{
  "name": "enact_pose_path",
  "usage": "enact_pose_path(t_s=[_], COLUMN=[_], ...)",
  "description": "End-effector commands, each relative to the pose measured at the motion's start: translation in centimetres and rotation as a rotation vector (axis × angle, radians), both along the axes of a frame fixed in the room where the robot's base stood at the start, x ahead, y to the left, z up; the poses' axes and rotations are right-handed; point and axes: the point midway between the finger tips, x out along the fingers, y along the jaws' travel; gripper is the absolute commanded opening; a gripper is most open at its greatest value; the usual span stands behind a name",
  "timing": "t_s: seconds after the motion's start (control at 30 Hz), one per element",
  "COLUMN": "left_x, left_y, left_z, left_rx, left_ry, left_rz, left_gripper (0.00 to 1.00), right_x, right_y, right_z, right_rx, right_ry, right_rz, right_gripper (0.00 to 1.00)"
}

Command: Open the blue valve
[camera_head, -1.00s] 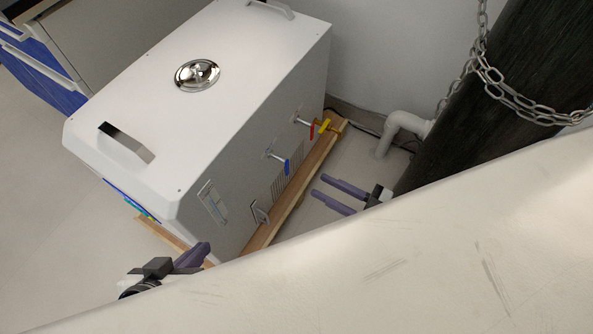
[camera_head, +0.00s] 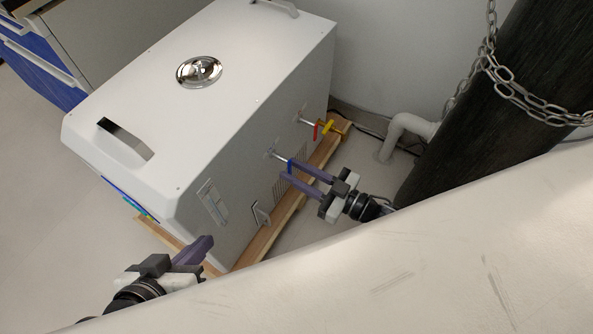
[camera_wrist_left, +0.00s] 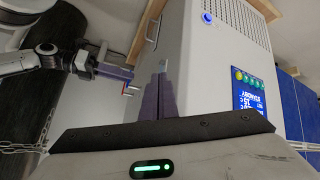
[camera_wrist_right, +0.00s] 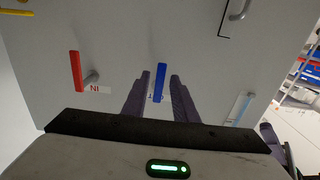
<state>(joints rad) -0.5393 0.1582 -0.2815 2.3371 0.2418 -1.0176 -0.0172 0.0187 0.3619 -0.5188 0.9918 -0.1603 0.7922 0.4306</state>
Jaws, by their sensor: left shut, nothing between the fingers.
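In the right wrist view the blue handle (camera_wrist_right: 160,82) shows between the two open fingers (camera_wrist_right: 157,90), with gaps on both sides and nothing gripped. My left gripper (camera_head: 207,243) is shut and empty near the distiller's lower front corner; its closed fingers (camera_wrist_left: 159,95) show in the left wrist view.
A red valve handle (camera_head: 316,131) and a yellow one (camera_head: 327,126) sit farther back on the same side. A wooden base (camera_head: 290,210) runs under the distiller. A dark chained cylinder (camera_head: 480,95) and a white pipe (camera_head: 405,130) stand to the right. A pale surface fills the foreground.

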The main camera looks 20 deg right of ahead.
Motion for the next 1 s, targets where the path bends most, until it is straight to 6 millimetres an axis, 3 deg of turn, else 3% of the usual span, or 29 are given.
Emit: enact_pose_path(t_s=[0.03,0.13,0.57,1.0], left_x=[0.0,0.0,0.0,0.2], left_y=[0.0,0.0,0.0,-0.4], left_z=[0.0,0.0,0.0,0.4], left_rx=[0.0,0.001,-0.003,-0.024], left_ry=[0.0,0.0,-0.002,-0.019], left_rz=[0.0,-0.001,-0.001,0.0], left_gripper=[0.0,0.0,0.0,0.0], right_x=[0.0,0.0,0.1,0.7], right_y=[0.0,0.0,-0.2,-1.0], right_z=[0.0,0.0,0.0,0.2], right_rx=[0.0,0.0,-0.045,-0.319], right_ry=[0.0,0.0,-0.036,-0.249], right_rz=[0.0,0.0,-0.001,-0.001], right_gripper=[0.16,0.0,0.0,0.0])
